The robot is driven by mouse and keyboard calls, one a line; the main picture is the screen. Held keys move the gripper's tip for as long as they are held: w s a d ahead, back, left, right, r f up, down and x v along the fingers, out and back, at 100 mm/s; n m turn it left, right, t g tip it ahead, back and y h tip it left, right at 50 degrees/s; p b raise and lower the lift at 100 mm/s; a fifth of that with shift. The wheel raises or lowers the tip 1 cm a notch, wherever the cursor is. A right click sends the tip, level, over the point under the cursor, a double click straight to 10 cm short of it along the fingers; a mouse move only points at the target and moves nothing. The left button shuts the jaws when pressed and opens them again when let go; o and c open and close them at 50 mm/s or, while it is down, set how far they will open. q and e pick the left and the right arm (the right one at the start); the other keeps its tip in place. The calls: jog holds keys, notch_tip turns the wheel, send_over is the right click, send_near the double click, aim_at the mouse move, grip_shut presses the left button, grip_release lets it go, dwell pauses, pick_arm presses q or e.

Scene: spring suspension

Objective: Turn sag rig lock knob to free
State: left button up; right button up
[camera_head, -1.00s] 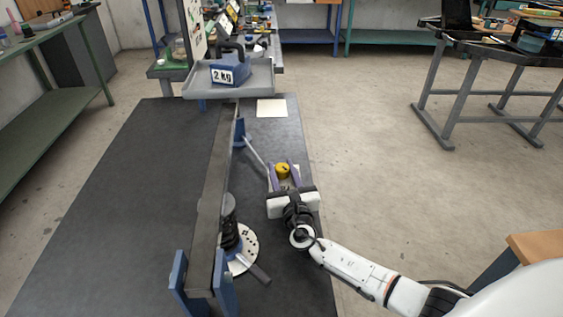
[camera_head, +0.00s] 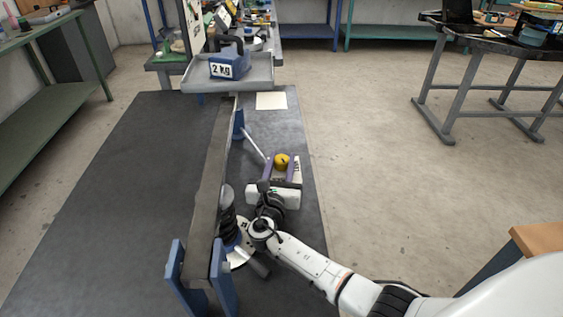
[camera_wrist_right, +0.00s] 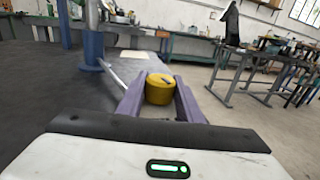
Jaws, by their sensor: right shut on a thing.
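The yellow lock knob (camera_head: 282,161) stands on its small light base at the right side of the sag rig. In the right wrist view the knob (camera_wrist_right: 160,88) has a dark mark on its top and sits between the two purple fingers. My right gripper (camera_head: 281,166) is shut on the knob; its fingers (camera_wrist_right: 160,98) flank it on both sides. The base plate under the knob is mostly hidden by the gripper. The rig's long grey beam (camera_head: 213,170) runs beside it, with a thin rod (camera_head: 256,148) leading toward the knob. My left gripper is not in view.
A grey tray (camera_head: 255,84) with a blue 2 kg weight (camera_head: 230,62) sits at the beam's far end. A dark coil spring on a white disc stands by the near blue posts (camera_head: 224,280). A pale card (camera_head: 271,100) lies on the dark mat (camera_head: 110,190).

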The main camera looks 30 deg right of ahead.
aim_at(282, 158)
jog(key=o, duration=1)
jog(key=shift+o, duration=0.2)
jog(key=shift+r, duration=0.1)
notch_tip(282, 158, up, 10)
jog(key=shift+f+p, duration=0.1)
jog(key=shift+p, duration=1.05)
